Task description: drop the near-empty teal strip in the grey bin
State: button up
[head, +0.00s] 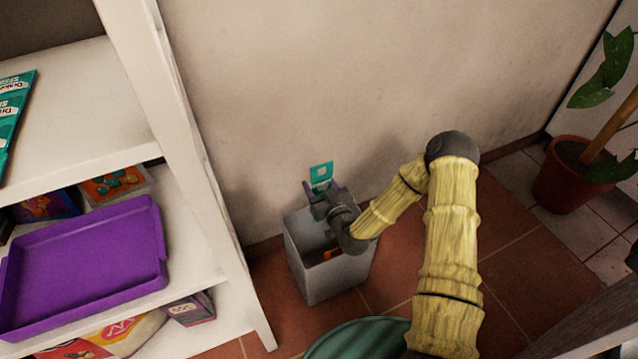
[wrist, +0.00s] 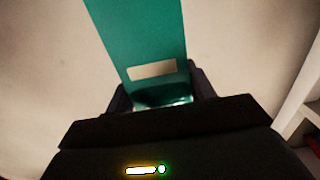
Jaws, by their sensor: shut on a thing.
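The teal strip (head: 321,174) stands up from the jaws of my gripper (head: 322,200) in the head view. In the wrist view the teal strip (wrist: 145,38) rises between the two dark fingers of my gripper (wrist: 163,92), with a pale label patch low on it. My gripper is shut on the strip's lower end. The grey bin (head: 328,282) stands on the floor by the wall, open at the top. My gripper is over the far part of its opening, and the strip is above the rim. Something orange shows inside the bin; my wrist hides part of the opening.
A white shelf unit (head: 190,130) stands left of the bin, with a purple tray (head: 85,265) and teal packets (head: 12,110) on it. A round green container (head: 355,340) is in front. A potted plant (head: 567,185) stands at right. The wall is close behind the bin.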

jog(key=shift+f+b, duration=0.85)
jog(key=shift+f, duration=0.55)
jog(key=o, duration=1)
jog(key=p+v, duration=0.5)
jog(key=v, duration=1.2)
jog(key=shift+s+d+p, duration=0.1)
jog(key=shift+s+p, duration=0.1)
jog(key=shift+p, duration=0.15)
jog(key=shift+w, duration=0.1)
